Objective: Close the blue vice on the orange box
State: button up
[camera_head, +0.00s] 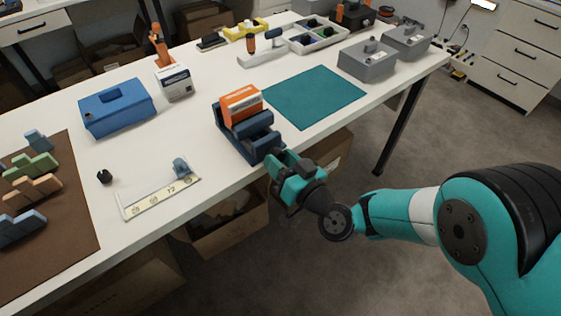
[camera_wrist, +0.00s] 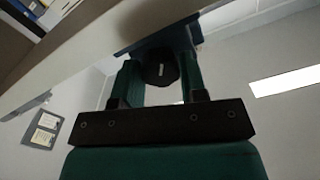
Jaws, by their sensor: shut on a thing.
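The blue vice (camera_head: 259,140) stands near the table's front edge, with its screw end toward me. My gripper (camera_head: 282,165) is at the vice's near end, just past the table edge. In the wrist view, its two green fingers are shut on a dark, many-sided knob (camera_wrist: 160,68), with blue vice parts (camera_wrist: 178,38) behind it. The orange box does not show in the wrist view.
A teal mat (camera_head: 314,97) lies clear to the right of the vice. A blue toolbox (camera_head: 117,107) and a white-grey box (camera_head: 175,84) stand to the left. Grey cases (camera_head: 367,60) stand at the back right. An open carton (camera_head: 230,228) is under the table edge.

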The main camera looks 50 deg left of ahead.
jog(key=m+b, duration=0.3)
jog(key=m, duration=1.6)
jog(key=shift+r, duration=0.15)
jog(key=m, duration=0.5)
jog(key=m+p, duration=0.1)
jog(key=m, duration=0.8)
jog(key=shift+m+p, duration=0.3)
jog(key=shift+p, duration=0.1)
jog(key=m, duration=0.4)
jog(key=shift+w, duration=0.1)
jog(key=shift+m, duration=0.3)
